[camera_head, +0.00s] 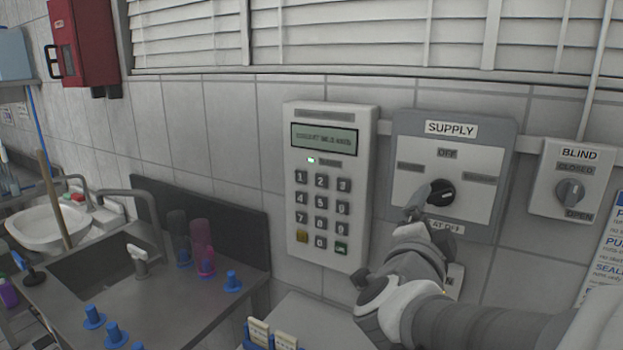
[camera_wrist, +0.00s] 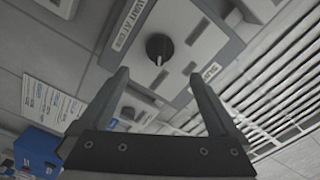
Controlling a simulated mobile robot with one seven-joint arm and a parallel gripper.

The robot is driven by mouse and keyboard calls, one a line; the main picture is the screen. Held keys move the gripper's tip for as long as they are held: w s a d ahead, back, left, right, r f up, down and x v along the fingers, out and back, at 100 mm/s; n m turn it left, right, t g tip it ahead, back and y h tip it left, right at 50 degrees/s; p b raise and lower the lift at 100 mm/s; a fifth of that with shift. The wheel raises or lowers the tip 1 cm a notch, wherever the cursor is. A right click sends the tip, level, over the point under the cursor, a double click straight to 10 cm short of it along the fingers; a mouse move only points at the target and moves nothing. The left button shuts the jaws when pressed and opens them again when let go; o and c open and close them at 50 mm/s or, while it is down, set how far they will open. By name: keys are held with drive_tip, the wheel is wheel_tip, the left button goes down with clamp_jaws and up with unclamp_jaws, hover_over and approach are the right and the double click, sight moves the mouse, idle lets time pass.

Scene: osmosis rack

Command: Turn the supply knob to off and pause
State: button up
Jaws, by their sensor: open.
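The supply panel (camera_head: 405,135) is a grey-framed white plate on the tiled wall, with OFF above its knob and blurred labels at either side. Its black round supply knob (camera_head: 442,192) has a pale mark that seems to point toward the right-hand label. In the wrist view the supply knob (camera_wrist: 159,47) stands ahead of my open gripper (camera_wrist: 157,76), roughly centred beyond the two fingertips, with nothing between them. In the head view my gripper (camera_head: 425,204) is in front of the panel at the knob's lower left, hiding part of the lower label. I cannot tell whether it touches.
A keypad unit (camera_head: 330,185) with a display is left of the panel. A blind switch (camera_head: 570,192) is to the right. Below left is a metal counter (camera_head: 190,290) with a sink and blue-based items. White blinds (camera_head: 350,35) run above.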

sight(439, 195)
drive_tip(key=x, duration=1)
drive_tip(key=shift+s, duration=0.1)
drive_tip(key=c, duration=1.4)
drive_tip(key=shift+o, duration=0.2)
drive_tip(key=shift+n, duration=0.4)
drive_tip(key=n+p, duration=0.1)
drive_tip(key=n, duration=0.4)
drive_tip(key=shift+a+r, duration=0.1)
drive_tip(key=shift+r, duration=0.05)
drive_tip(key=n+p, duration=0.2)
drive_tip(key=n, duration=0.4)
drive_tip(key=shift+a, duration=0.1)
